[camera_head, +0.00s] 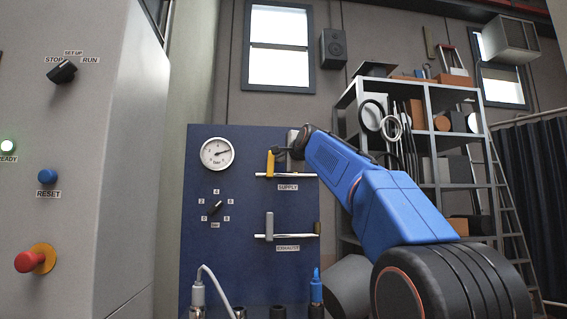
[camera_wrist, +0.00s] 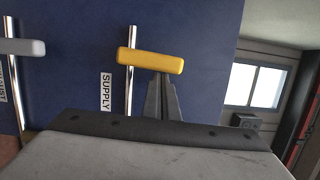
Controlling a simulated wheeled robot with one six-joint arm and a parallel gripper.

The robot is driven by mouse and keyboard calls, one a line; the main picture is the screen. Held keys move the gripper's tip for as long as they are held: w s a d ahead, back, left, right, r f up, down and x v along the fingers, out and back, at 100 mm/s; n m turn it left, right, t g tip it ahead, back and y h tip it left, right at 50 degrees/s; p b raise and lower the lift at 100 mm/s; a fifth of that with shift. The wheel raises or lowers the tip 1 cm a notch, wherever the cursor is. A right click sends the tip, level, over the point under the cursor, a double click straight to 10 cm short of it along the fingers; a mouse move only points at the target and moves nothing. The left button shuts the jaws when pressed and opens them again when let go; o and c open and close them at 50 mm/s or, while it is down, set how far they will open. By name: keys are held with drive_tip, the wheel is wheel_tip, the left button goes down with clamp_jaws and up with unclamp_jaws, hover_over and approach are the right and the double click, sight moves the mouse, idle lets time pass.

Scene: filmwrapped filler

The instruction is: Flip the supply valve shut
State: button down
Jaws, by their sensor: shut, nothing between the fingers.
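The supply valve's yellow handle (camera_head: 270,163) stands upright, crosswise to its horizontal silver pipe (camera_head: 300,175), above the SUPPLY label (camera_head: 288,187) on the blue panel. In the wrist view the picture is turned, so the yellow handle (camera_wrist: 150,61) lies across an upright pipe (camera_wrist: 131,90). My gripper (camera_head: 280,151) is at the right side of the handle, near its upper end. In the wrist view my gripper's fingers (camera_wrist: 160,77) are together and empty, their tips right at the handle's edge. I cannot tell whether they touch it.
A grey exhaust handle (camera_head: 269,226) stands upright on the lower pipe. A pressure gauge (camera_head: 216,154) and a small selector knob (camera_head: 215,208) are on the left of the blue panel (camera_head: 235,265). Hose fittings (camera_head: 198,294) stand along the bottom. A control cabinet (camera_head: 100,200) stands at left.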

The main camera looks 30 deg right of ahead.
drive_tip(key=shift+a+r+n, duration=0.15)
drive_tip(key=shift+a+n, duration=0.05)
drive_tip(key=shift+n, duration=0.2)
drive_tip(key=shift+w, duration=0.1)
drive_tip(key=shift+d, duration=0.1)
idle(0.3)
